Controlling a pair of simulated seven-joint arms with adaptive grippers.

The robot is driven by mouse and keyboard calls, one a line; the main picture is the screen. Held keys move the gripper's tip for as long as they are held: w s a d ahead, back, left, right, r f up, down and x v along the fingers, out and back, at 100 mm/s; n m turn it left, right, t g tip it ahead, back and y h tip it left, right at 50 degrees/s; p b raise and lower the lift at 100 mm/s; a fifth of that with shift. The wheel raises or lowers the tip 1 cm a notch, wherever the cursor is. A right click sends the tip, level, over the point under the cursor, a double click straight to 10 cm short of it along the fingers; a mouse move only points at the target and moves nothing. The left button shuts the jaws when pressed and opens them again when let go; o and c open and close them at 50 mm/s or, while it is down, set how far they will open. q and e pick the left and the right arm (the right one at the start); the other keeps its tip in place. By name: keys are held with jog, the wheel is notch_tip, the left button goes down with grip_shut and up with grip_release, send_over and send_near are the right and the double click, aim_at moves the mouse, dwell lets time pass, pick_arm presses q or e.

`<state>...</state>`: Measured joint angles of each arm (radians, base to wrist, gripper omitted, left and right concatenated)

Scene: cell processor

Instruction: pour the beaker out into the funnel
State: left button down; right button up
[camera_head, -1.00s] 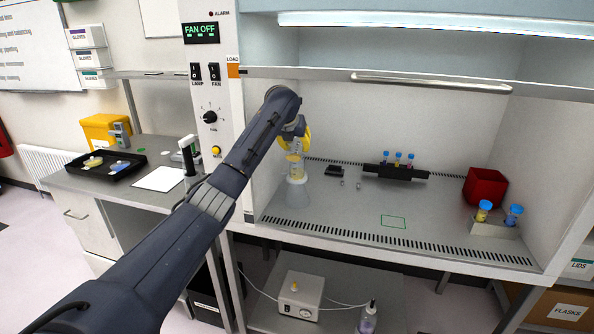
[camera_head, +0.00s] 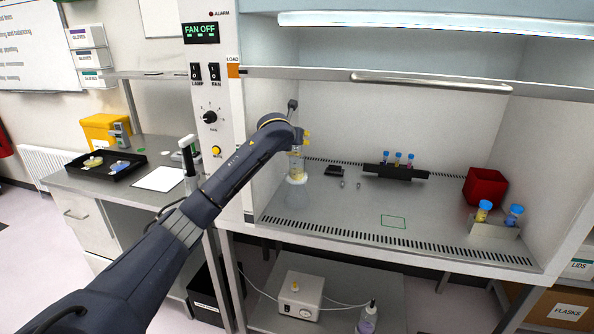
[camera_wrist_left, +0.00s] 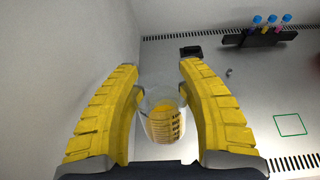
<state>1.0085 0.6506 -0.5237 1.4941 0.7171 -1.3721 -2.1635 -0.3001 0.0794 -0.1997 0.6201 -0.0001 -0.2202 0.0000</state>
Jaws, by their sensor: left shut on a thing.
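My left gripper (camera_head: 302,141) is inside the cabinet near its left wall, with its yellow fingers closed around the clear beaker. In the left wrist view the gripper (camera_wrist_left: 158,70) has a finger on each side of the beaker (camera_wrist_left: 160,101), and yellow shows in and through the glass. In the head view the beaker (camera_head: 297,163) is just above the funnel (camera_head: 297,180), which sits on a clear conical flask (camera_head: 298,197). The beaker looks about upright; whether it touches the funnel I cannot tell. My right gripper is not in view.
A black rack (camera_head: 395,173) of blue-capped tubes stands at the back. A red bin (camera_head: 486,187) and a holder (camera_head: 494,229) with blue-capped containers stand at the right. A green outlined square (camera_head: 393,221) marks the clear middle floor. The raised sash (camera_head: 430,84) spans above.

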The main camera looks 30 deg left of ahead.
pick_arm(q)
jog(key=shift+f+t, duration=0.15)
jog(key=shift+t, duration=0.45)
jog(key=shift+t+y, duration=0.6)
jog(key=shift+t, duration=0.9)
jog(key=shift+r, duration=2.6)
jog(key=shift+w, duration=0.1)
